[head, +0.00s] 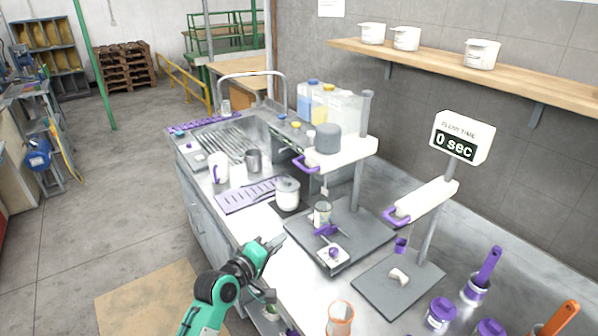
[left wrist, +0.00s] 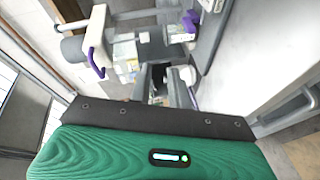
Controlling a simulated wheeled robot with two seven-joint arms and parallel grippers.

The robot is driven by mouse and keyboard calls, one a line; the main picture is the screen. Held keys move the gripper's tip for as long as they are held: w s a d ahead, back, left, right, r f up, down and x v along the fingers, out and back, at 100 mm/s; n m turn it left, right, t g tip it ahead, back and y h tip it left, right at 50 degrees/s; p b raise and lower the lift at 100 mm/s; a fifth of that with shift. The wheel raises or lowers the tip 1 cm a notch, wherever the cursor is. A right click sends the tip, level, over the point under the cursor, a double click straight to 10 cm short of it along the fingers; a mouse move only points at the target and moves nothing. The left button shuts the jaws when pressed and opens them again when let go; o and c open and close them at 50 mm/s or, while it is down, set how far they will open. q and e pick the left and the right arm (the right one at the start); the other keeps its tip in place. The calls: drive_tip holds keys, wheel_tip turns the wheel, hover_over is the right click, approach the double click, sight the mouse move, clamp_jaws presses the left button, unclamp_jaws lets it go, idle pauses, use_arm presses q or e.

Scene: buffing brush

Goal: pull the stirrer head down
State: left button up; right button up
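The stirrer head (head: 345,153) is a white arm with a grey motor cylinder (head: 327,138) on top and a purple handle (head: 306,163) at its left end. It sits high on a grey post (head: 357,190), above a clamped beaker (head: 322,212) on a grey base plate (head: 375,240). My left gripper (head: 274,243) is over the front counter edge, lower left of the stirrer and apart from it. Its finger gap is not clear. A white arm with a purple handle (left wrist: 95,62) also shows in the left wrist view. My right gripper is not in view.
A second stand with a white arm (head: 425,203) and purple handle is to the right, below a "0 sec" display (head: 462,138). A white lidded pot (head: 287,192) stands left of the stirrer. An orange-rimmed cup (head: 340,318) is at the front.

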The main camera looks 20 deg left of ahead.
sight(300, 166)
use_arm(q)
drive_tip(key=w+a+r+n+t, duration=0.3)
drive_tip(key=w+r+n+t, duration=0.15)
drive_tip(key=r, duration=0.65)
drive_tip(key=shift+g, duration=0.35)
drive_tip(key=shift+f+p+x, duration=0.15)
drive_tip(key=shift+p+x, duration=0.75)
drive_tip(key=shift+x, duration=2.5)
drive_tip(key=shift+f+p+x, duration=0.15)
drive_tip(key=shift+p+x, duration=0.7)
drive_tip(key=shift+x, duration=2.55)
drive_tip(key=shift+d, duration=0.15)
clamp_jaws()
